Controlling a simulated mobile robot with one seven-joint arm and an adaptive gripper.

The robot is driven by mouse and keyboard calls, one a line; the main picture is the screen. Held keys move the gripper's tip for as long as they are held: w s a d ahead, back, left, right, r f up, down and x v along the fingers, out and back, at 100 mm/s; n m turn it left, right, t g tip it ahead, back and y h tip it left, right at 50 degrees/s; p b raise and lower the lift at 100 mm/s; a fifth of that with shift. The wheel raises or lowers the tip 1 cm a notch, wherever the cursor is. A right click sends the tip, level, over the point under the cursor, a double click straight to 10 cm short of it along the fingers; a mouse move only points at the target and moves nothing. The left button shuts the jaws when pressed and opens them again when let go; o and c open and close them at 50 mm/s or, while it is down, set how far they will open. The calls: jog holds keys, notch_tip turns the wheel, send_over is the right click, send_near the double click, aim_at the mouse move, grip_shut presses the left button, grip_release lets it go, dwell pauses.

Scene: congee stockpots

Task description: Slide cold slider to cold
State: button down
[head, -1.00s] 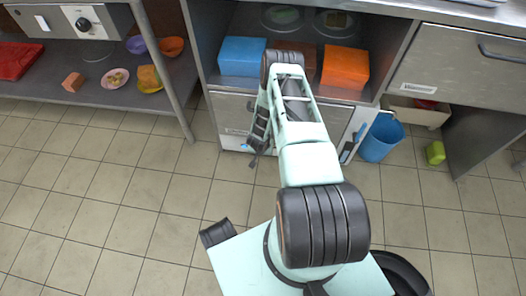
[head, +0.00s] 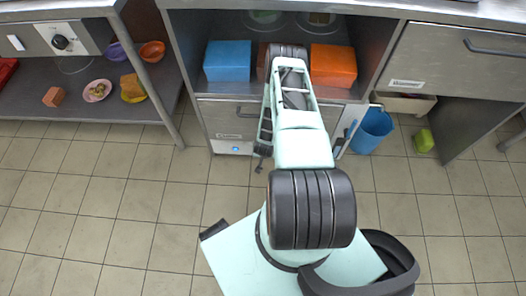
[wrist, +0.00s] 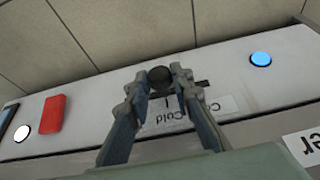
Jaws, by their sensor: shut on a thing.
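In the wrist view, my gripper (wrist: 160,80) is shut on the round black knob of the slider (wrist: 158,74). The knob sits on a pale control panel (wrist: 85,105). A short dark slot (wrist: 203,83) shows just right of the knob. Further lettering on the label is hard to read. In the head view, my arm hides the knob and most of the gripper. Part of the panel (head: 232,148) shows low on the cabinet front.
In the wrist view, a blue round button (wrist: 260,59) is right of the knob; a red block (wrist: 54,114) and a white round button (wrist: 22,132) are left. In the head view, a blue bucket (head: 371,132) stands right of my arm. Tiled floor (head: 110,220) is open at left.

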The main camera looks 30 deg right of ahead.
jog(key=shift+d, duration=0.1)
jog(key=c, duration=1.7)
grip_release()
jog(key=shift+r, duration=0.1)
jog(key=v, duration=1.2)
